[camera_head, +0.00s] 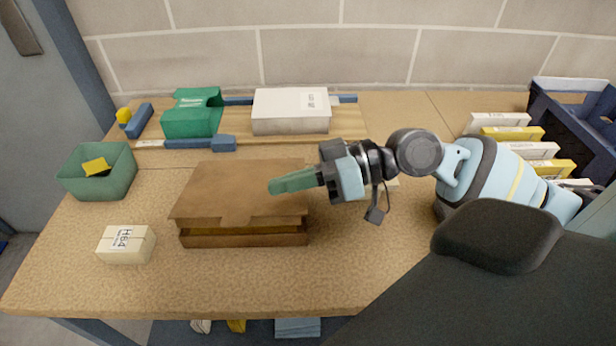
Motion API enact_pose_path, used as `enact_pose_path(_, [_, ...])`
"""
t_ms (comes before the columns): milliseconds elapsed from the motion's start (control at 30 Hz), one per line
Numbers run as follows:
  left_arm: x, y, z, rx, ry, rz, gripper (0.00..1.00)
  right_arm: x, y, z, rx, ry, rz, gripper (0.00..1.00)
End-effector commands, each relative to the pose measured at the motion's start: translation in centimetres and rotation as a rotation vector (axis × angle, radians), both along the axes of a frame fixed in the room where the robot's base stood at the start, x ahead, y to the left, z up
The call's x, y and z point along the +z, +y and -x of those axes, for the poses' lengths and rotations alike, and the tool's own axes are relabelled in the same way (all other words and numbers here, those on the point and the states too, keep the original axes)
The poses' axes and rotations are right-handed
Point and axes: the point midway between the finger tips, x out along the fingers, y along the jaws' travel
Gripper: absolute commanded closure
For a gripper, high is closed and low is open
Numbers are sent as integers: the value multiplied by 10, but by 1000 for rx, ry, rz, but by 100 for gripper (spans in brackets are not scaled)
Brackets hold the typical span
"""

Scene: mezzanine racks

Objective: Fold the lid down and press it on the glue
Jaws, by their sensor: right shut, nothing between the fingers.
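A brown cardboard box (245,239) stands in the middle of the table. Its brown lid (225,188) lies folded over the top, with a tab at the front. A gap with a yellowish strip shows between the lid's front edge and the front wall, so the lid is not flush there. Any glue is hidden or too small to tell. My right gripper (276,187) reaches in from the right, with its green fingers shut and empty. The fingertips are over the right part of the lid; I cannot tell whether they touch it. My left gripper is not in view.
A small white labelled box (126,245) sits to the left of the brown box. Behind it stands a green bin (98,170). A green carton (193,114) and a white carton (291,111) stand at the back.

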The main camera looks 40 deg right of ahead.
Motion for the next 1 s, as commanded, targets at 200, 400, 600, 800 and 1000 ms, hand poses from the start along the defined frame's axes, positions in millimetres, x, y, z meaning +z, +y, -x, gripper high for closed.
enact_pose_path(200, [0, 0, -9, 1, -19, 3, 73, 4, -18, 11, -1, 3, 1, 100])
enact_pose_path(400, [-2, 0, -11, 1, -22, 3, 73, 7, -26, 16, 1, 0, 2, 100])
enact_pose_path(600, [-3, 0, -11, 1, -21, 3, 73, 9, -28, 17, 1, -2, 1, 100])
enact_pose_path(800, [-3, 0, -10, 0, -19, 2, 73, 9, -28, 17, 2, -3, 1, 100])
enact_pose_path(1000, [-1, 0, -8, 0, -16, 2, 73, 12, -31, 8, -31, -34, 10, 100])
